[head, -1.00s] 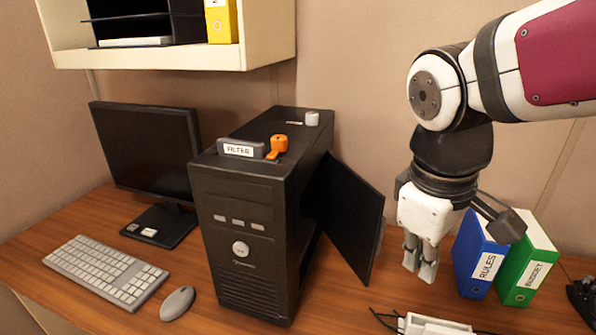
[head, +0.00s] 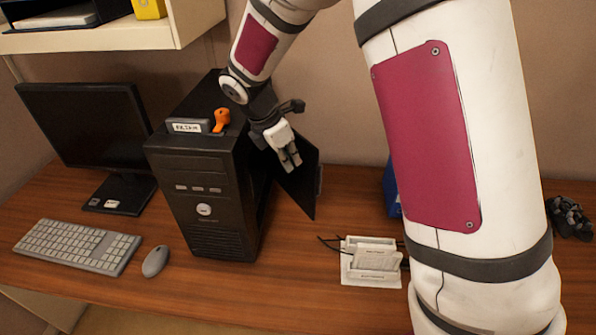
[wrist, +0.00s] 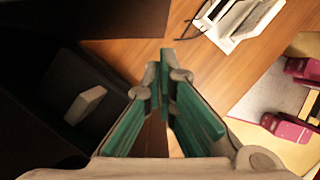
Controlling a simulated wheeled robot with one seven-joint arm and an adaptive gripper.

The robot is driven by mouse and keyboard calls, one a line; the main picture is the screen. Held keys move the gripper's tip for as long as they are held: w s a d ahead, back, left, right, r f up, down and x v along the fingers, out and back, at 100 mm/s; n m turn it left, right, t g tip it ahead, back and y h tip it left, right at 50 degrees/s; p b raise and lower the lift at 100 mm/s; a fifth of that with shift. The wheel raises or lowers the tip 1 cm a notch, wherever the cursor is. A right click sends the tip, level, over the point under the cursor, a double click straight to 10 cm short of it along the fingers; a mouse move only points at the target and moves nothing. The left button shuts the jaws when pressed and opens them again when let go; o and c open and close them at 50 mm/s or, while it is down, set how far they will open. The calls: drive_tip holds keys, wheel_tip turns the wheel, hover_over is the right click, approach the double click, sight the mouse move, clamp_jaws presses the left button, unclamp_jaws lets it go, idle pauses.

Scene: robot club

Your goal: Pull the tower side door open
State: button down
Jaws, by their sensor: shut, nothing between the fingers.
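The black computer tower (head: 205,205) stands upright on the wooden desk. Its black side door (head: 302,190) stands ajar on the tower's right side, swung out from the back with a gap at the front. My gripper (head: 291,165) is shut and empty, pointing down at the door's upper part and hiding some of it. I cannot tell whether it touches the door. In the wrist view my gripper's green-padded fingers (wrist: 165,70) meet at the tips; dark surfaces lie to the left, with a grey block (wrist: 85,103) among them.
A white device (head: 370,262) with black cables lies on the desk right of the tower. A monitor (head: 85,130), keyboard (head: 75,245) and mouse (head: 155,261) are left. An orange object (head: 221,119) stands on the tower. My arm partly hides a blue binder (head: 391,190).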

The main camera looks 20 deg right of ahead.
drive_tip(key=p+x, duration=0.1)
drive_tip(key=x, duration=0.9)
drive_tip(key=shift+f, duration=0.1)
drive_tip(key=w+d+n+t+y+b, duration=0.1)
drive_tip(key=w+d+n, duration=0.3)
drive_tip(key=d, duration=0.5)
drive_tip(key=w+d+n+t+b, duration=0.1)
drive_tip(key=w+d+n, duration=0.3)
drive_tip(key=w+d, duration=0.4)
drive_tip(key=shift+w+d+y+b, duration=0.4)
drive_tip(key=shift+d+b, duration=0.2)
drive_tip(key=shift+b, duration=0.05)
